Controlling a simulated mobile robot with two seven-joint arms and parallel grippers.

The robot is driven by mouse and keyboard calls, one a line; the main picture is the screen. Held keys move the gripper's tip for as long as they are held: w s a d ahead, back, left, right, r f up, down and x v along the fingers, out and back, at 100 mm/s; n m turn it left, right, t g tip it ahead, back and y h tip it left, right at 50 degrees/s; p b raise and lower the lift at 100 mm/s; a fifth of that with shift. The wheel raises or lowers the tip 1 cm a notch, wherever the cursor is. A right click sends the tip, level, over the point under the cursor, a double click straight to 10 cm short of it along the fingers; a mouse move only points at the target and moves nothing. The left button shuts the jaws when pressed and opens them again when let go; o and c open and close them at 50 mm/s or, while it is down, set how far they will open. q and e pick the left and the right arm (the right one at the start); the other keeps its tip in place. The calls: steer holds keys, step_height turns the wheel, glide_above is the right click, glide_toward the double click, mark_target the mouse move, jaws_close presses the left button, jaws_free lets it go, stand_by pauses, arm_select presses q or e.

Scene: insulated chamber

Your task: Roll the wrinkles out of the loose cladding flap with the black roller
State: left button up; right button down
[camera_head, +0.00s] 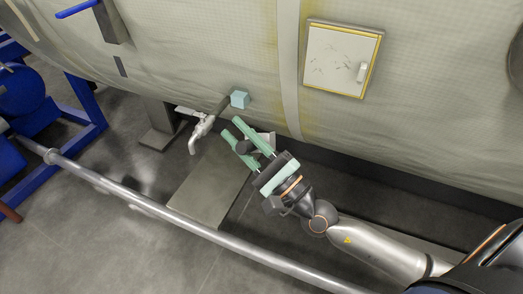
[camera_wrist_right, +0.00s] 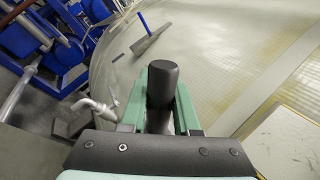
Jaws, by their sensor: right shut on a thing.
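My right gripper (camera_head: 232,128) has green fingers and is shut on the black roller (camera_wrist_right: 162,85), whose dark rounded end stands up between the fingers in the right wrist view. In the head view only a small dark part of it (camera_head: 243,147) shows at the fingers. I cannot tell whether the roller touches the wall. I cannot make out a separate loose flap or its wrinkles. My left gripper is not in view.
A metal tap (camera_head: 201,130) sticks out beside the gripper. A yellow-framed white hatch (camera_head: 340,58) is on the wall at upper right. A long metal rail (camera_head: 130,195) crosses in front. Blue framework (camera_head: 85,115) stands at left. A flat plate (camera_head: 207,185) lies below the tap.

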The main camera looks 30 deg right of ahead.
steer(key=w+a+r+n+g+y, duration=0.2)
steer(key=a+r+n+g+y, duration=0.3)
steer(key=n+g, duration=0.6)
steer(key=s+d+r+g+h+b, duration=0.1)
steer(key=s+d+r+g+h, duration=0.2)
steer(key=s+d+h, duration=0.6)
steer(key=w+d+y, duration=0.1)
steer(key=w+d, duration=0.4)
steer(key=shift+w+d, duration=0.15)
steer(key=shift+w, duration=0.25)
steer(key=shift+w+d, duration=0.65)
steer(key=shift+d, duration=0.1)
stand_by(0.5)
steer(key=shift+b, duration=0.3)
